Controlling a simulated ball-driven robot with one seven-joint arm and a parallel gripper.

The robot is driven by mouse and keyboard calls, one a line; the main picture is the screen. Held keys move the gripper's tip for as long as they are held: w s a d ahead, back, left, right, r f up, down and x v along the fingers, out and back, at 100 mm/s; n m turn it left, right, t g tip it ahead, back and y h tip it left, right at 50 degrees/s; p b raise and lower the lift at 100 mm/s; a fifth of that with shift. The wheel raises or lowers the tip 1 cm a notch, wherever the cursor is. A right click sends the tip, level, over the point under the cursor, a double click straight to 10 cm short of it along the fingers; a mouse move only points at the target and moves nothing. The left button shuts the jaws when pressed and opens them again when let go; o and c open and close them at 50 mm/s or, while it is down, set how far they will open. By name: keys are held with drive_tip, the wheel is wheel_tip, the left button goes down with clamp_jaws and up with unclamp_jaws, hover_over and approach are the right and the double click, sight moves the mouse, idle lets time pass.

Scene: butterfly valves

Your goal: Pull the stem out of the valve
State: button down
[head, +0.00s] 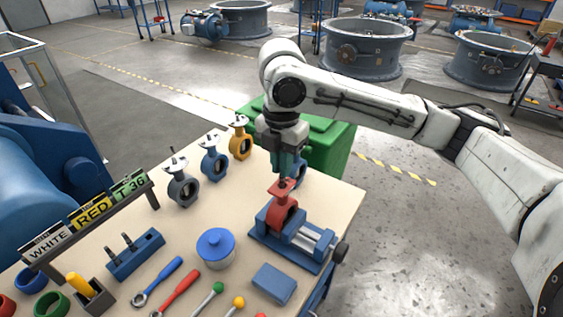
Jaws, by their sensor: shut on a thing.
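A red butterfly valve (281,214) stands upright in a blue vise (268,240) with a silver screw, near the table's right edge. My gripper (286,178) points straight down above the valve's red top flange. Its fingers are shut on the stem at the top of the valve. The stem is mostly hidden between the fingers, so I cannot tell how far it sits in the body.
A blue-lidded jar (215,248), several tools and a sign rack (85,218) fill the left and front. A green box (325,145) stands behind.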

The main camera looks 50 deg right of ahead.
drive_tip(key=shift+r+p, duration=1.9)
drive_tip(key=shift+r, duration=0.25)
idle(3.3)
wheel_tip(320, 180, up, 6)
drive_tip(key=p, duration=0.5)
drive_tip(key=shift+f, duration=0.1)
idle(0.6)
